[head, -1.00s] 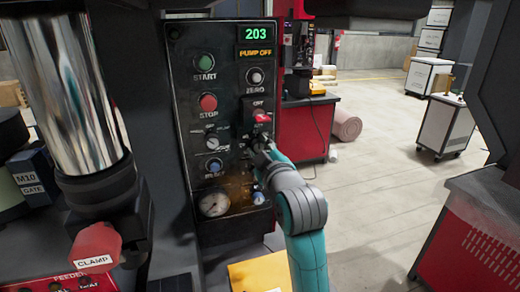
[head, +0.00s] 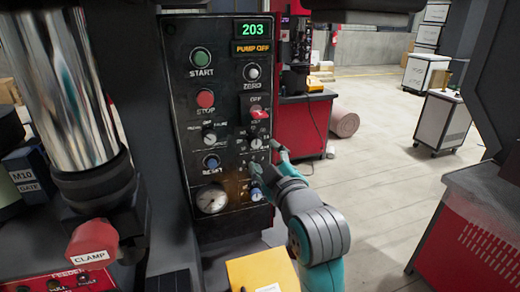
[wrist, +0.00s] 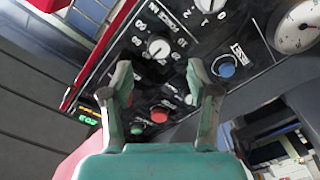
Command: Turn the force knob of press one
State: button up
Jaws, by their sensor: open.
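The dark press panel (head: 233,220) stands upright in the head view. A dial knob with a white pointer (head: 256,143) sits in its right column below a red switch. A numbered knob (wrist: 159,47) shows in the wrist view, beyond and between the fingertips. My gripper (head: 263,158) is open and empty just in front of the panel's lower right part. In the wrist view my gripper (wrist: 159,75) has its fingers spread wide, apart from the numbered knob.
A red clamp handle (head: 92,244) is at left.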

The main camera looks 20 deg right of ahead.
jog(key=shift+s, duration=2.6)
